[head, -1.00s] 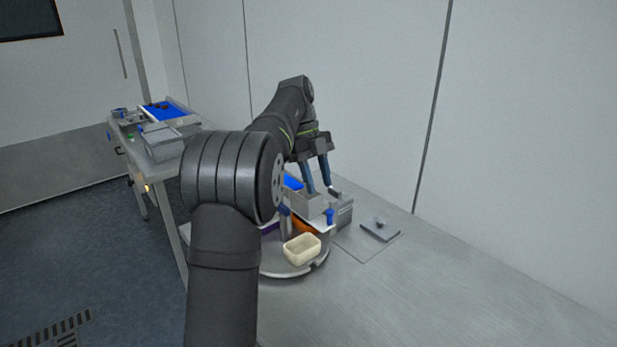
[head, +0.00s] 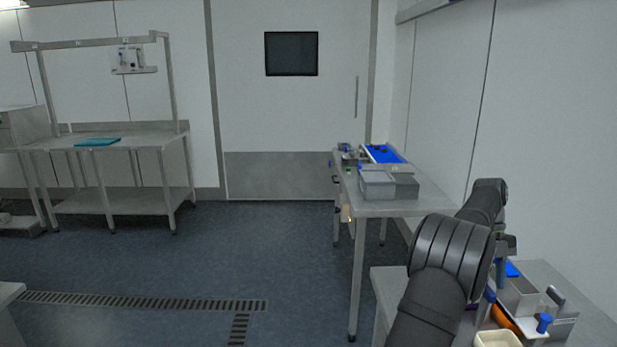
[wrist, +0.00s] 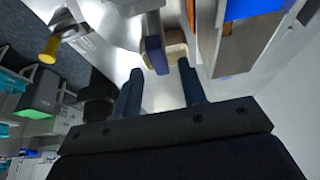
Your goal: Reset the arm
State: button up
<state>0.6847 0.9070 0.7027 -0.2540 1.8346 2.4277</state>
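My arm stands at the lower right of the head view, with my gripper (head: 503,262) partly hidden behind its thick joint. It is over or beside the grey bins (head: 520,303) on the near workbench; I cannot tell its exact height. In the wrist view my gripper (wrist: 160,68) has its two dark blue fingers well apart. I see nothing held between them. A blue upright piece (wrist: 155,54) and a cream bowl (wrist: 177,52) show beyond the fingertips.
The cream bowl (head: 497,339) is cut off at the head view's bottom edge. A blue knob (head: 543,322) stands near the bins. A side table (head: 430,207) carries grey boxes (head: 378,187) and a blue tray (head: 384,154). Open floor (head: 240,255) lies to the left.

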jog(key=shift+f, duration=0.9)
jog(key=shift+r, duration=0.1)
